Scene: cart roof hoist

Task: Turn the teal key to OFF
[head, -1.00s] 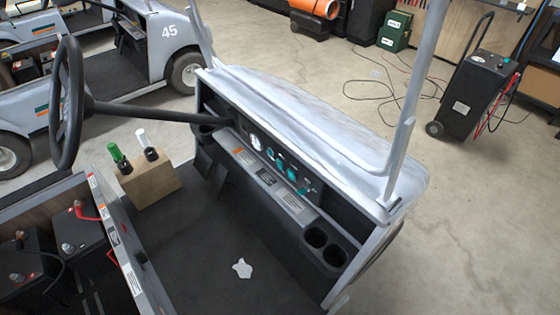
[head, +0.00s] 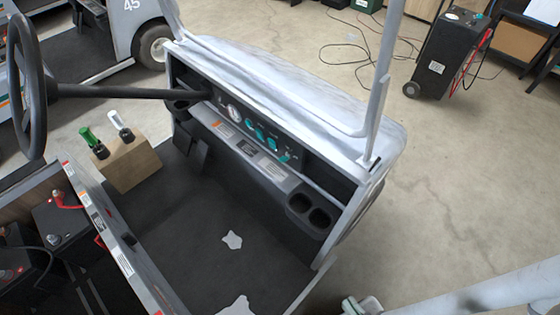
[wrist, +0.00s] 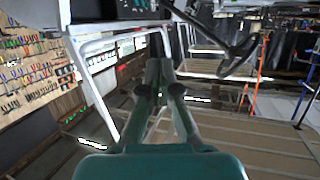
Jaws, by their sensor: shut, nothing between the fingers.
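The teal key (head: 284,157) appears to be the rightmost of several small teal parts on the dark dash panel (head: 265,141) of the cart, in the head view. It is too small to read which way it points. My gripper (wrist: 160,70) is shut and empty in the wrist view, its dark fingers together above a teal body. Part of my arm shows at the lower right in the head view, well apart from the dash. The key cannot be made out in the wrist view.
The steering wheel (head: 27,90) and its column are left of the dash. A roof post (head: 378,85) rises at the dash's right end. Cup holders (head: 311,211) sit below it. A wooden block with green and white-handled tools (head: 131,164) stands left. Open floor lies right.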

